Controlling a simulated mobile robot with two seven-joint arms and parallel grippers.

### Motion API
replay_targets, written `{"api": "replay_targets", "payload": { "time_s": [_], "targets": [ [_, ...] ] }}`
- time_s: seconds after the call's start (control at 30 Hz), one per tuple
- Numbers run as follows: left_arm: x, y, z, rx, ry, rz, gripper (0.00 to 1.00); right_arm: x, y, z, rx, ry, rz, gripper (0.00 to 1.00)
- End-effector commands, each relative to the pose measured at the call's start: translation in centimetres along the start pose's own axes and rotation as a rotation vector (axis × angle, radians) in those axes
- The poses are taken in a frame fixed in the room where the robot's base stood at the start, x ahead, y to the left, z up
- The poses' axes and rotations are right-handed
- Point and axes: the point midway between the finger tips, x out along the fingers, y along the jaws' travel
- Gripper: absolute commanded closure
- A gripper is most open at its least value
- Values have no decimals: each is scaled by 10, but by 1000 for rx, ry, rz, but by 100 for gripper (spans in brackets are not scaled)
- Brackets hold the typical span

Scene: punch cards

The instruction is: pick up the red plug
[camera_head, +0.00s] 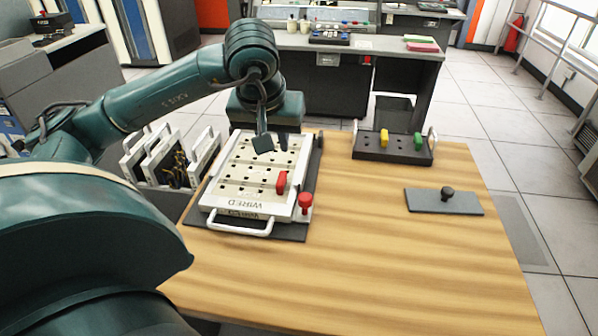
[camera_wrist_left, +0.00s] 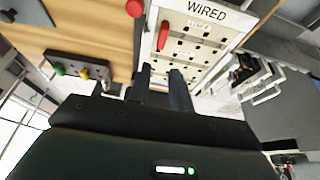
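The red plug (camera_head: 282,182) stands upright in the white board marked WIRED (camera_head: 232,208), near its front right corner. It also shows in the left wrist view as a red plug (camera_wrist_left: 163,36) on the board. My left gripper (camera_head: 273,144) is over the far part of the board, behind the plug and apart from it. In the left wrist view its two fingers (camera_wrist_left: 161,84) stand apart with nothing between them. Whether the fingertips touch the board is hard to tell. My right gripper is not in view.
A red round knob (camera_head: 305,203) sits at the board's right edge, close to the plug. A dark block (camera_head: 370,154) holds yellow and green plugs. A grey plate (camera_head: 430,203) with a black knob lies right. White racks (camera_head: 153,160) stand left. The front table (camera_head: 360,280) is clear.

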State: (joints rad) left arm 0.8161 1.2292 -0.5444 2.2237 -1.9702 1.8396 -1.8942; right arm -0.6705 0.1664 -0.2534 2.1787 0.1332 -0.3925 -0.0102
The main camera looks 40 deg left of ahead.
Motion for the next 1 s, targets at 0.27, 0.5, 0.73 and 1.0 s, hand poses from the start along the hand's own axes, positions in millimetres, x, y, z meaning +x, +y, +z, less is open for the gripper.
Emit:
{"api": "replay_targets", "payload": {
  "time_s": [0.27, 0.5, 0.73, 1.0],
  "targets": [
    [46, -4, 0, 2, 2, -14, 79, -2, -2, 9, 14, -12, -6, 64],
    [75, -2, 0, 3, 5, -9, 79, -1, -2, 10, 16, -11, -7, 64],
    [98, -2, 6, 3, 1, -10, 79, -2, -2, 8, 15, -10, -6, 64],
    [128, -2, 8, 2, 5, -9, 79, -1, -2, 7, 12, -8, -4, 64]
  ]
}}
